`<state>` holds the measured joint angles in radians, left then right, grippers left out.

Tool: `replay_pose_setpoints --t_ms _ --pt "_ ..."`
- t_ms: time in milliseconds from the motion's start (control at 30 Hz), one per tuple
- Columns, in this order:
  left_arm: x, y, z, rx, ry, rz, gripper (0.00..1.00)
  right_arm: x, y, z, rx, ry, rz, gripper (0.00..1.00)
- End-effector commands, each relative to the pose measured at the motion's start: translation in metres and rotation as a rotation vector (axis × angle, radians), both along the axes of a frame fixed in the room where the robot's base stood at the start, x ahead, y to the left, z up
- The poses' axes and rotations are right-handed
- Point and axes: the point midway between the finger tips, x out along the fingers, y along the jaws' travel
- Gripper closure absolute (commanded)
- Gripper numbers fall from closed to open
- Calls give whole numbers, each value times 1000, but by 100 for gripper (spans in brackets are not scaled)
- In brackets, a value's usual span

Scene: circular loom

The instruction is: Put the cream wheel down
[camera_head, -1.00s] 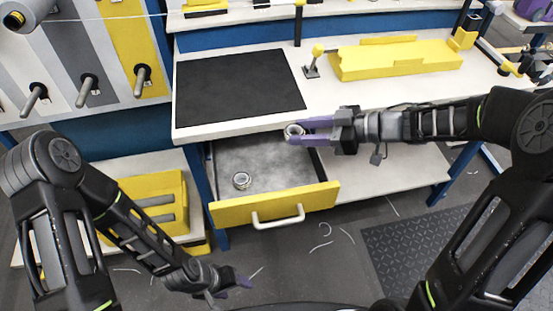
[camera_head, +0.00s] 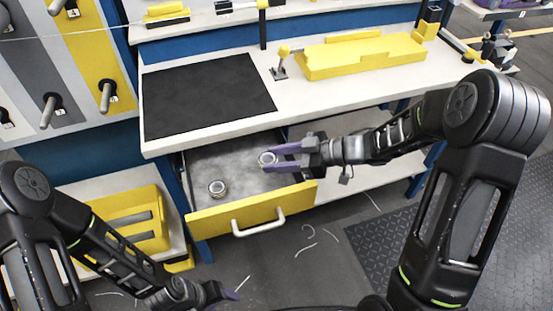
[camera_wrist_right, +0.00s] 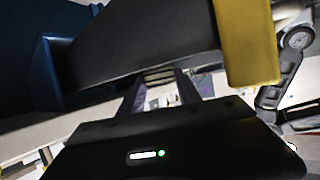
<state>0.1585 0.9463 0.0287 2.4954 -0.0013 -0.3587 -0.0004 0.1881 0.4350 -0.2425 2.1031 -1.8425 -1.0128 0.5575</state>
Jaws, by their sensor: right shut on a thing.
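My right gripper (camera_head: 272,157) is shut on a small pale ring-shaped wheel (camera_head: 267,158), which I take for the cream wheel. It holds the wheel over the right part of the open drawer (camera_head: 250,208). I cannot tell whether the wheel touches the drawer floor. In the right wrist view a pale strip (camera_wrist_right: 158,75) shows between the fingers, probably the wheel's edge. A second small round wheel (camera_head: 217,188) lies in the drawer to the left. My left gripper (camera_head: 228,295) is low in the head view, away from the drawer; its opening is unclear.
The worktop with a black mat (camera_head: 205,95) lies above and behind the drawer. A yellow fixture (camera_head: 360,55) stands on it at the right. A yellow bin (camera_head: 130,222) stands left of the drawer. The drawer floor between the wheels is clear.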

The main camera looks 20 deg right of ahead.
Motion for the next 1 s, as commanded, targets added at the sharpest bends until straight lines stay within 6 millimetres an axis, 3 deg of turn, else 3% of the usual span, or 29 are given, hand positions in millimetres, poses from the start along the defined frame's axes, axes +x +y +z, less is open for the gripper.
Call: replay_pose_setpoints --t_ms 767,800,1000 --pt "0 0 -3 0 0 0 38 -1 0 -15 -3 2 2 100" --pt "0 0 -3 0 0 0 38 -1 0 -15 -5 3 2 58" --pt "0 0 -4 0 0 0 38 -3 0 -18 -7 6 3 41"
